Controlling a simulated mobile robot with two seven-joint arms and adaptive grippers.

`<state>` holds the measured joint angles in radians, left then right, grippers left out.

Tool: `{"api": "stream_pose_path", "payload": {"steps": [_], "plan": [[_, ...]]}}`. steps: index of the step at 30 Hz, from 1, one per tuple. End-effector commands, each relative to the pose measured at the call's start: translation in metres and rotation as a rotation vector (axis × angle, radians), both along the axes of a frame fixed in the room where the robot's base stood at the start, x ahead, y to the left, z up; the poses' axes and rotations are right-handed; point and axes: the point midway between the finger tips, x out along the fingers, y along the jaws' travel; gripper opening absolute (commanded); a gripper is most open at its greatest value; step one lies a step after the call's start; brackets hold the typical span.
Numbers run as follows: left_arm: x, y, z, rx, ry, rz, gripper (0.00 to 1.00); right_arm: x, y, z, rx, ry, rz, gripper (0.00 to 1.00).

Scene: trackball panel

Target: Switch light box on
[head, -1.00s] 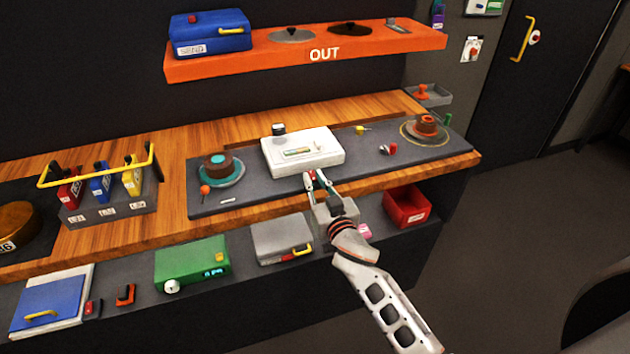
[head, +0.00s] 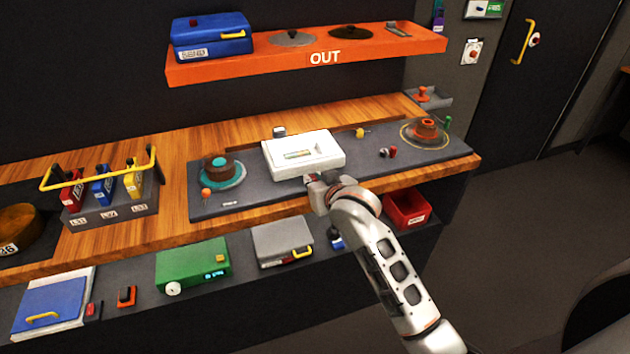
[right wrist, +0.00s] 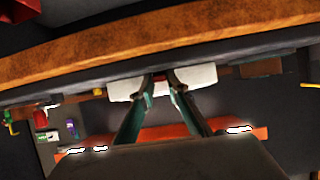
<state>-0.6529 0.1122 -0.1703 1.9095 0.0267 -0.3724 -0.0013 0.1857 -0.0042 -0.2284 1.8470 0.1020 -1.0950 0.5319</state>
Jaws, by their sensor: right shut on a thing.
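The light box, a white box (head: 325,144) with a pale inset window on top, sits on the grey panel mat in the middle of the bench. In the right wrist view its white front (right wrist: 203,75) spans behind my fingertips. My right gripper (head: 312,180) is at the box's near front edge. In the right wrist view its fingers (right wrist: 162,82) are close together at that front, with a small red part (right wrist: 161,88), seemingly a switch, between them. Its exact shape is hidden by the fingers. My left gripper is not in view.
A teal dish with a brown knob (head: 222,170) is left of the box; an orange knob (head: 427,129) is at right. The grey mat (head: 262,187) has small parts on it. An orange OUT shelf (head: 230,67) hangs above. A red bin (head: 405,211) is below right.

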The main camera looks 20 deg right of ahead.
Motion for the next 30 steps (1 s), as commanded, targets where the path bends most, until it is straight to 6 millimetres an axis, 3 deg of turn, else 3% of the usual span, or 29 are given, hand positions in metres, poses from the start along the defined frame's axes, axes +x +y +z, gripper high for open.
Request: {"api": "stream_pose_path", "payload": {"steps": [11, 12, 13, 14, 25, 30], "plan": [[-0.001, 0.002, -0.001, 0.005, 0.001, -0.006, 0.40, 0.001, -0.002, 0.004, -0.002, 0.006, -0.001, 0.00], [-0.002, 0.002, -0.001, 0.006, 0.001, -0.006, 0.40, 0.001, -0.002, 0.004, -0.002, 0.006, -0.001, 0.23], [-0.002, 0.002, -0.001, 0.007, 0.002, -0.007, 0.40, 0.001, -0.002, 0.003, -0.002, 0.007, -0.001, 0.31], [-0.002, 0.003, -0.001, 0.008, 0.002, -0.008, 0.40, 0.001, -0.001, 0.003, -0.002, 0.007, -0.001, 0.32], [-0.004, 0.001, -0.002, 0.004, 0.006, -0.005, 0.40, -0.002, 0.000, 0.002, 0.000, 0.010, 0.001, 0.32], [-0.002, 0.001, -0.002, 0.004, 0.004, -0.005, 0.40, -0.017, 0.000, 0.010, 0.001, 0.009, 0.001, 0.32]]}}
